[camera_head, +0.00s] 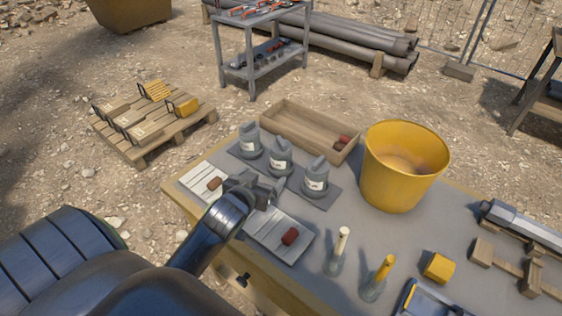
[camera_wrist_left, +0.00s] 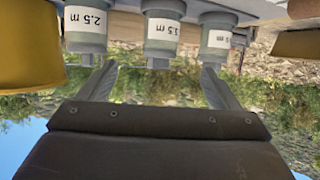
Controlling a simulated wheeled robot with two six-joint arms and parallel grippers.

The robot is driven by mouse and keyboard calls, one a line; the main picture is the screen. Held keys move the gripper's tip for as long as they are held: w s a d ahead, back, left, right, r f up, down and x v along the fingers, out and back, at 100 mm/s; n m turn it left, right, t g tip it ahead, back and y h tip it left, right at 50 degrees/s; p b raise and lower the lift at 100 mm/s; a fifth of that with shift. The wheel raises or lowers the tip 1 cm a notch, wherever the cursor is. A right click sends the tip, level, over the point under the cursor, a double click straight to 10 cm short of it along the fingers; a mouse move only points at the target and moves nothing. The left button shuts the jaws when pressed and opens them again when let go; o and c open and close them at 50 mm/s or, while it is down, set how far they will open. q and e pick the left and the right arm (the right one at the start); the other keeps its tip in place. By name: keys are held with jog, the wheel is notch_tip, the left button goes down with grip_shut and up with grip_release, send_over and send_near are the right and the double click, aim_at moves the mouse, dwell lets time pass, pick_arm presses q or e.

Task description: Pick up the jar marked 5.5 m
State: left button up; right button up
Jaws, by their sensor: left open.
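Three grey jars with white labels stand in a row on a dark mat on the table: a left one (camera_head: 250,142), a middle one (camera_head: 280,158) and a right one (camera_head: 315,180). In the upside-down left wrist view, the jar near the bucket (camera_wrist_left: 86,28) reads 2.5 m. The middle jar's label (camera_wrist_left: 163,32) ends in .5 m, its first digit unclear. The third jar's label (camera_wrist_left: 217,38) is hard to read. I cannot tell which is 5.5 m. My left gripper (camera_head: 272,188) is open and empty, fingers pointing at the row, the middle jar appearing between them.
A yellow bucket (camera_head: 402,165) stands right of the jars, and a wooden tray (camera_head: 300,130) lies behind them. White boards with red-brown pieces (camera_head: 290,236) lie by the front edge. Two slim bottles (camera_head: 340,250) (camera_head: 377,280) and a yellow block (camera_head: 439,267) stand to the right.

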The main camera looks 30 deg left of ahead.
aim_at(278, 159)
pick_arm(q)
jog(key=p+x, duration=0.1)
jog(key=x, duration=1)
jog(key=shift+w+f, duration=0.15)
jog(key=shift+w, duration=0.1)
jog(key=shift+w+a+p, duration=0.2)
jog(key=shift+w+p, duration=0.15)
jog(key=shift+w, duration=0.15)
jog(key=shift+p+x, duration=0.3)
jog(key=shift+x, duration=1.8)
jog(key=shift+a, duration=0.1)
jog(key=c, duration=1)
jog(key=shift+c, duration=1.3)
jog(key=shift+r, duration=0.2)
